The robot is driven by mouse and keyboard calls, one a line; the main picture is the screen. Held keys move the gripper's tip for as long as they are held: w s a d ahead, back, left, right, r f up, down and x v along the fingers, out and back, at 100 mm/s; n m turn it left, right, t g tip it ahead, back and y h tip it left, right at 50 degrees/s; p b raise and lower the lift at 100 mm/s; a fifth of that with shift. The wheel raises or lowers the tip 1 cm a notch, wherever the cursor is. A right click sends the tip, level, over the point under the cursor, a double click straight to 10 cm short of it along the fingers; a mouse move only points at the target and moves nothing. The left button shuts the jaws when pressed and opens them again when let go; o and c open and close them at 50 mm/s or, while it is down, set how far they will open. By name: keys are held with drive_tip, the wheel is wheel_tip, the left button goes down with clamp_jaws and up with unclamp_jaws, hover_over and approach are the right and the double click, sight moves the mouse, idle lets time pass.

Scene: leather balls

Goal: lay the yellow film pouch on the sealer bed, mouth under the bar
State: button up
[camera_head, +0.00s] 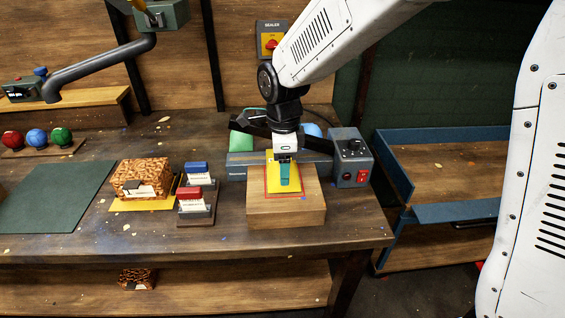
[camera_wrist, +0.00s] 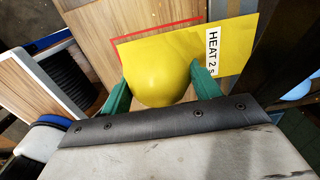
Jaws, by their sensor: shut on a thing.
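The yellow film pouch (camera_head: 298,186) is over the wooden sealer bed (camera_head: 285,216), within or just above its red outline. In the wrist view the pouch (camera_wrist: 230,40) bulges round a ball-like content and carries a "HEAT 2 s" label. My gripper (camera_head: 286,176) is shut on the bulge, with a green finger on each side in the wrist view (camera_wrist: 162,90). The grey-blue sealer body (camera_head: 240,166) lies behind the bed, and the black lever (camera_head: 248,126) rises over it. My wrist hides part of the bar, so I cannot tell whether the mouth is under it.
A control box (camera_head: 352,165) with a red switch stands right of the bed. Blue and red blocks (camera_head: 196,190) on a stand and a patterned box (camera_head: 140,178) are to the left. A green pouch (camera_head: 241,142) lies behind. The green mat (camera_head: 55,195) is clear.

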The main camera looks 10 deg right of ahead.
drive_tip(key=shift+f, duration=0.35)
drive_tip(key=o, duration=1.2)
drive_tip(key=shift+o, duration=0.2)
